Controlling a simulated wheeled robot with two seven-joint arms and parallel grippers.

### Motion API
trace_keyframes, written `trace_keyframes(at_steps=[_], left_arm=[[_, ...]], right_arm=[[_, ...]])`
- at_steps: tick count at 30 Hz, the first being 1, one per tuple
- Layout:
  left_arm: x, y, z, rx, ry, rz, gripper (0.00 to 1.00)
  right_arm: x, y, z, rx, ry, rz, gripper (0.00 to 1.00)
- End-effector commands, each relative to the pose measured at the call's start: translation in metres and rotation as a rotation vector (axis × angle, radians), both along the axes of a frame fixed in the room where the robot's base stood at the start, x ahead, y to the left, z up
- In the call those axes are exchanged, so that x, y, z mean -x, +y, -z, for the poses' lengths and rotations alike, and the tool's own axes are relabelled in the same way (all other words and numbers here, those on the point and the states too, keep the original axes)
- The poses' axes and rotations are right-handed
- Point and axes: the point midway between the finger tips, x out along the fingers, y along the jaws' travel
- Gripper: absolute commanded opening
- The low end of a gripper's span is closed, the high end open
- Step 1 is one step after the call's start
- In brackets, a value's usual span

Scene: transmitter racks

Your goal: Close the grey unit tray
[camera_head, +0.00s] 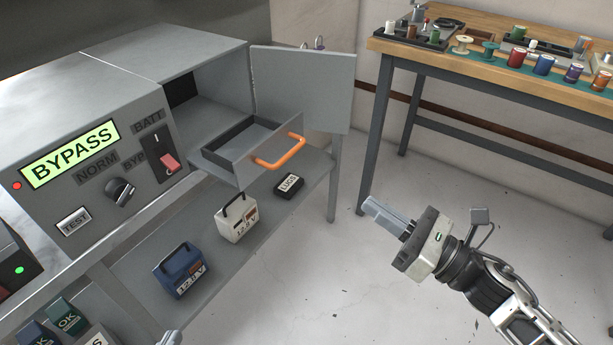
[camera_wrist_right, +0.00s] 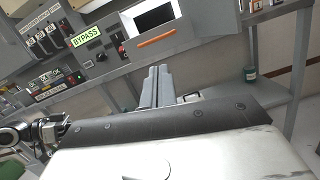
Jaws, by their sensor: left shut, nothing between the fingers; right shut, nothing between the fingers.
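The grey unit tray (camera_head: 240,166) is pulled out of the open bay of the grey unit (camera_head: 190,62) and looks empty. Its orange handle (camera_head: 280,153) is on its front. The tray also shows in the right wrist view (camera_wrist_right: 180,33), with the handle (camera_wrist_right: 156,37) above my fingers. My right gripper (camera_head: 378,212) is shut and empty, to the right of and below the handle, apart from it. Its fingers (camera_wrist_right: 155,84) lie together in the right wrist view. Only the tip of my left gripper (camera_head: 169,338) shows at the bottom edge of the head view, shut and empty.
The bay's door (camera_head: 305,88) stands open to the right of the tray. A lower shelf (camera_head: 262,205) holds a white battery (camera_head: 237,219), a blue battery (camera_head: 180,271) and a black box (camera_head: 289,185). A workbench (camera_head: 480,58) with spools stands at the back right. The floor between is clear.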

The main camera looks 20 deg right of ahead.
Motion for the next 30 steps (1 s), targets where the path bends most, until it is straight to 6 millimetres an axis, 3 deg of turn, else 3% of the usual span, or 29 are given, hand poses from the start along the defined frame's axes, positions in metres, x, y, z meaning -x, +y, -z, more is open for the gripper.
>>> trace_keyframes(at_steps=[3, 8, 21, 30], left_arm=[[0.001, -0.001, 0.0, 0.004, -0.004, 0.001, 0.0], [0.002, -0.001, -0.006, 0.006, -0.004, 0.001, 0.0], [0.005, -0.001, -0.007, 0.003, 0.029, 0.001, 0.0], [0.0, 0.0, -0.01, 0.005, 0.025, -0.004, 0.0]], right_arm=[[0.0, 0.002, -0.001, 0.109, -0.083, -0.019, 0.0], [-0.012, 0.013, -0.007, 0.126, -0.1, -0.024, 0.0], [-0.082, 0.067, -0.025, 0.121, -0.096, -0.021, 0.0], [-0.105, 0.085, -0.029, 0.12, -0.093, -0.02, 0.0]])
